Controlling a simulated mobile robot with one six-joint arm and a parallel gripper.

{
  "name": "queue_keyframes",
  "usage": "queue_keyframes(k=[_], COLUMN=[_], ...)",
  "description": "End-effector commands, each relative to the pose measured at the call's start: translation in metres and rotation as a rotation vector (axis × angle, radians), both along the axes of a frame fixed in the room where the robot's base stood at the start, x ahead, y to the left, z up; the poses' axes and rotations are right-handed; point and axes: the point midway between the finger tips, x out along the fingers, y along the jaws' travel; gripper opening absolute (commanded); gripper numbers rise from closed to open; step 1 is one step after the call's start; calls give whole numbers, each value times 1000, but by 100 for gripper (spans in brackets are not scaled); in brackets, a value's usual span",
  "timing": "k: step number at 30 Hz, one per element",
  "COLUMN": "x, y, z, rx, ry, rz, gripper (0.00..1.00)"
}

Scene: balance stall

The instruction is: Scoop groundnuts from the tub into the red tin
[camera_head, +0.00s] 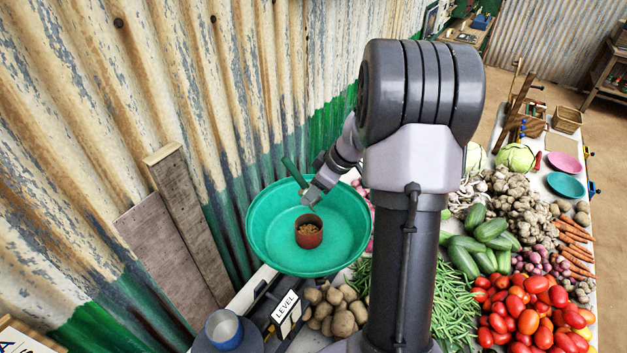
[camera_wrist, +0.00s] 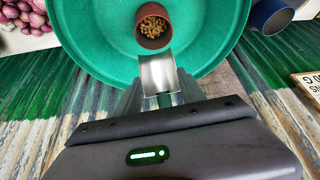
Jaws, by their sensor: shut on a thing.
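A red tin (camera_head: 309,240) stands inside a wide green pan (camera_head: 265,250) and has groundnuts (camera_head: 308,230) in it. In the wrist view the tin (camera_wrist: 153,42) and its nuts (camera_wrist: 152,25) show just beyond the scoop. My gripper (camera_wrist: 160,98) is shut on a metal scoop (camera_wrist: 158,74) with a green handle (camera_head: 292,170). The scoop is at the tin's near side in the wrist view; I cannot tell whether they touch. No nuts show on its visible metal. In the head view my gripper (camera_head: 320,182) is over the pan's back part. I cannot make out a separate groundnut tub.
A blue tin (camera_head: 223,327) stands at the front left, near a black box marked LEVEL (camera_head: 286,306). Potatoes (camera_head: 335,310), green beans (camera_head: 450,300) and tomatoes (camera_head: 530,315) crowd the stall to the right. A corrugated wall (camera_head: 200,110) and boards (camera_head: 185,220) stand close on the left.

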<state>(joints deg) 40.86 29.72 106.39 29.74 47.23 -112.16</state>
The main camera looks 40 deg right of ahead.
Motion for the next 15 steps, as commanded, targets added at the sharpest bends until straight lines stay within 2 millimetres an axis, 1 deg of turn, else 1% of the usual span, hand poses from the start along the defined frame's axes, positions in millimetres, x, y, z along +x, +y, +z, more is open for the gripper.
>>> queue_keyframes(k=[1,15], x=[0,0], y=[1,1], z=[7,12], rx=[-8,-93], ry=[18,184], rz=[3,2], gripper=[3,3])
